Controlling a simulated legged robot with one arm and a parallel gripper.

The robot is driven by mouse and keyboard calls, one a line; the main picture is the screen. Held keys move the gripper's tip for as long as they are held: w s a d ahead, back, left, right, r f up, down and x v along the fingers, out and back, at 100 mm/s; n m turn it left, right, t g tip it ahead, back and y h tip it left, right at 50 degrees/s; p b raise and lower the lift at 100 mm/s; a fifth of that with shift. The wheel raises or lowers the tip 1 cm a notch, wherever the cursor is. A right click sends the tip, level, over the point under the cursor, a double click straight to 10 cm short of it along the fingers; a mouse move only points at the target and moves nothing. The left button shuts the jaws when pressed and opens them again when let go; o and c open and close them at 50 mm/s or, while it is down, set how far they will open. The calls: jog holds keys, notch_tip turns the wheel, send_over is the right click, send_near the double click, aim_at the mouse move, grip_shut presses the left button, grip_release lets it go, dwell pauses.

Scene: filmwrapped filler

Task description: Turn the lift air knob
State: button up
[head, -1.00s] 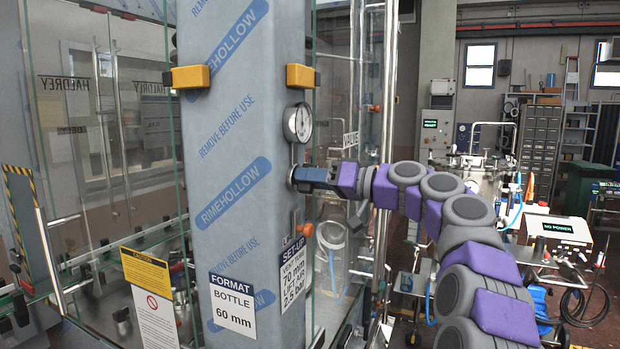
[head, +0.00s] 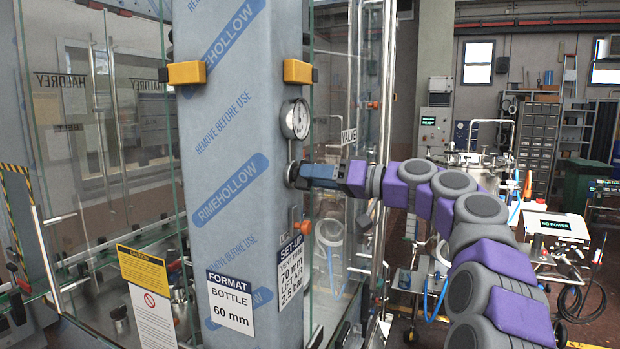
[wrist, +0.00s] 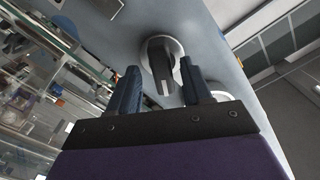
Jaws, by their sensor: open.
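The knob (wrist: 160,60) is a dark grip with a white mark on a pale round base, set on the grey-blue column. In the wrist view it lies between the two fingertips of my open gripper (wrist: 159,68), with a gap visible on both sides. In the head view the knob's base (head: 290,174) shows at the column's right edge, below a round pressure gauge (head: 296,118). My gripper (head: 309,172) points left at it there, and its fingers hide most of the grip.
The column (head: 225,130) carries printed film and yellow brackets (head: 298,72). A set-up sign (head: 291,268) reads lift air 2.5 bar. Glass panels (head: 100,130) stand to the left, and glass and metal posts stand behind my gripper. An orange knob (head: 307,226) sits lower down.

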jog(key=v, duration=1.5)
jog(key=shift+d, duration=0.35)
jog(key=shift+r, duration=0.1)
jog(key=s+a+f+m+g+h+b, duration=0.2)
jog(key=s+a+f+g+h, duration=0.1)
jog(key=s+a+f, duration=0.55)
jog(key=s+a+f+m+g+h+b, duration=0.15)
jog(key=s+a+f+h, duration=0.3)
jog(key=s+f, duration=0.65)
jog(key=s+d+f+m+g+h+b, duration=0.1)
jog(key=s+d+f+h, duration=0.3)
jog(key=s+d+f, duration=0.4)
jog(key=s+d+f+m+g+h+b, duration=0.2)
jog(key=s+d+f+h, duration=0.3)
jog(key=s+f, duration=1.2)
jog(key=d+f+m, duration=0.1)
jog(key=d+f, duration=0.1)
jog(key=shift+d, duration=0.35)
jog(key=shift+w+g+h, duration=0.1)
jog(key=shift+g+h, duration=0.15)
